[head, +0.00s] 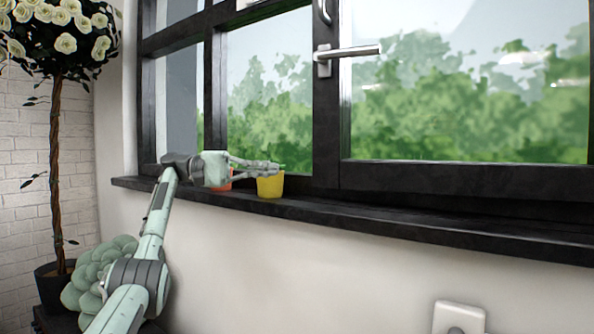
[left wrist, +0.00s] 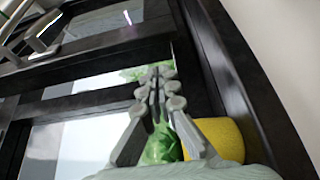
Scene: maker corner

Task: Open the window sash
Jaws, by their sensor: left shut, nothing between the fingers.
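The window sash (head: 460,177) is a large dark-framed pane on the right in the head view. It looks closed in its frame. Its silver handle (head: 348,52) sits on the left stile, with the lever lying level and pointing right. My left gripper (head: 276,168) is shut and empty, low over the sill to the lower left of the handle and well apart from it. In the left wrist view its fingers (left wrist: 157,76) are together, and a silver handle (left wrist: 42,38) shows at the upper left. My right gripper is not in view.
A yellow pot (head: 270,188) stands on the dark sill (head: 400,220) just under my left fingers; whether they touch it, I cannot tell. An orange pot (head: 222,184) is partly hidden by my gripper. A rose tree (head: 56,130) stands left. The sill's right part is clear.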

